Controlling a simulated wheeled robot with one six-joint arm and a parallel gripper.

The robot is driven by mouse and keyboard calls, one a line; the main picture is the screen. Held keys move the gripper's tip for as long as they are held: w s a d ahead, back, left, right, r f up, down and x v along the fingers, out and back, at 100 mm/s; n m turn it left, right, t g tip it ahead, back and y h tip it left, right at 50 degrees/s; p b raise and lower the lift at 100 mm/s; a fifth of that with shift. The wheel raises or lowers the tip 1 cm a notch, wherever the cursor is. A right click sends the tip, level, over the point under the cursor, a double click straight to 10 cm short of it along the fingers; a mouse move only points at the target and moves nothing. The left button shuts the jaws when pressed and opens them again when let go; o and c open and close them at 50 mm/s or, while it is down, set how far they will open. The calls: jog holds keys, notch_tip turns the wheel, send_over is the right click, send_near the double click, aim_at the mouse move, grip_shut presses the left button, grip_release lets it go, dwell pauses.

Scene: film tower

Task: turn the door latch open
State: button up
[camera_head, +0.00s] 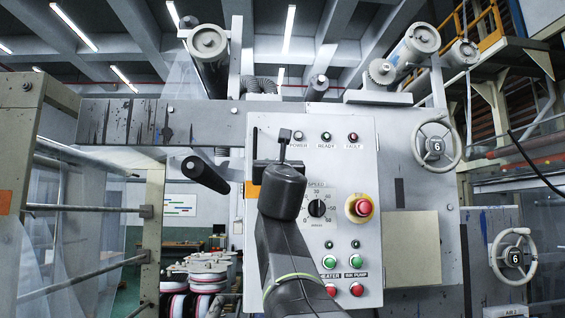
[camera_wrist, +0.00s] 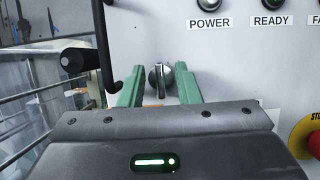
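Gaps show between the latch and both fingers. I cannot tell how deep the fingertips reach along it. In the head view, my arm and wrist cover the panel's upper left part, and the latch is hidden behind them.
Right of my arm, the panel carries a speed dial (camera_head: 317,208), a red stop button (camera_head: 363,207) on yellow and green buttons (camera_head: 329,262). Handwheels (camera_head: 435,146) stand at the right.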

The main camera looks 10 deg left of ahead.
jog(key=shift+c, duration=0.2)
grip_shut()
jog(key=shift+m, duration=0.4)
jog(key=m+g+h+p, duration=0.1)
jog(key=m+h+p, duration=0.1)
jog(key=m, duration=0.5)
jog(key=m+g+h+p, duration=0.1)
jog(key=m+h+p, duration=0.1)
jog(key=m, duration=0.5)
jog(key=m+g+h+p, duration=0.1)
jog(key=m+h, duration=0.3)
jog(key=m, duration=0.3)
jog(key=shift+m+g+p, duration=0.3)
jog(key=shift+g+p, duration=0.1)
